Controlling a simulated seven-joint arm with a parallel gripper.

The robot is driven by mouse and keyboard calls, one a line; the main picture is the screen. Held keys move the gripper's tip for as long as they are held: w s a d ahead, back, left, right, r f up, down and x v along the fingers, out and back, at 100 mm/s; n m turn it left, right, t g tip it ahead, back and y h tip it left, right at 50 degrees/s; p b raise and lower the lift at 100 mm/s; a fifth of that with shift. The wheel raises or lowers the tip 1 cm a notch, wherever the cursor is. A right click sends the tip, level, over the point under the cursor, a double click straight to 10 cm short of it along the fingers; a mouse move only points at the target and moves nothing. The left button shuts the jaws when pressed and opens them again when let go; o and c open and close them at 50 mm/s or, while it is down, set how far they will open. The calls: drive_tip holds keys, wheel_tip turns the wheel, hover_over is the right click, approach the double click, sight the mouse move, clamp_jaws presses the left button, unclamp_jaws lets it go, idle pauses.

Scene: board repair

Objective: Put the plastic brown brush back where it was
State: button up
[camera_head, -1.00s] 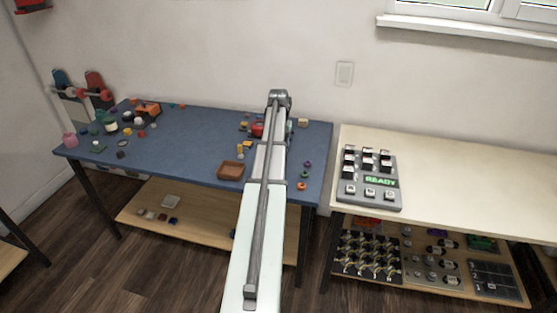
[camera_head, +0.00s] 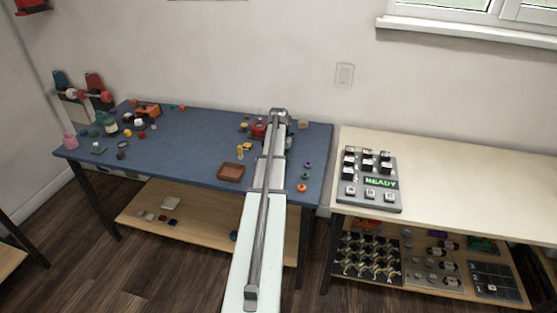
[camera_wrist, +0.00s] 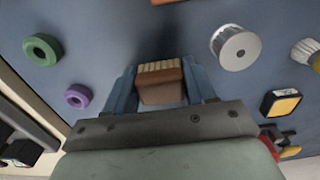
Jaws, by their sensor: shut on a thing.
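My gripper (camera_wrist: 162,92) is shut on the brown brush (camera_wrist: 160,90), which shows between its two blue-grey fingers in the wrist view. The brush has a brown body and a row of pale tan bristles pointing away from the gripper. Below it is the blue tabletop (camera_wrist: 110,30); I cannot tell whether the brush touches it. In the head view my arm hides the gripper and the brush, over the right part of the blue table (camera_head: 195,135).
Near the gripper are a green ring (camera_wrist: 42,50), a purple ring (camera_wrist: 78,96), a silver pulley (camera_wrist: 234,47) and a black-and-yellow block (camera_wrist: 281,102). A brown tray (camera_head: 231,172) sits at the table's front. A keypad reading READY (camera_head: 372,183) stands on the right table.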

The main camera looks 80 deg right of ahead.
drive_tip(key=shift+f, duration=0.5)
drive_tip(key=o, duration=1.2)
drive_tip(key=shift+a+f, duration=0.1)
drive_tip(key=shift+o, duration=0.9)
drive_tip(key=shift+s, duration=0.2)
wheel_tip(320, 180, up, 15)
drive_tip(key=shift+w, duration=0.45)
drive_tip(key=shift+o, duration=0.3)
drive_tip(key=shift+a, duration=0.1)
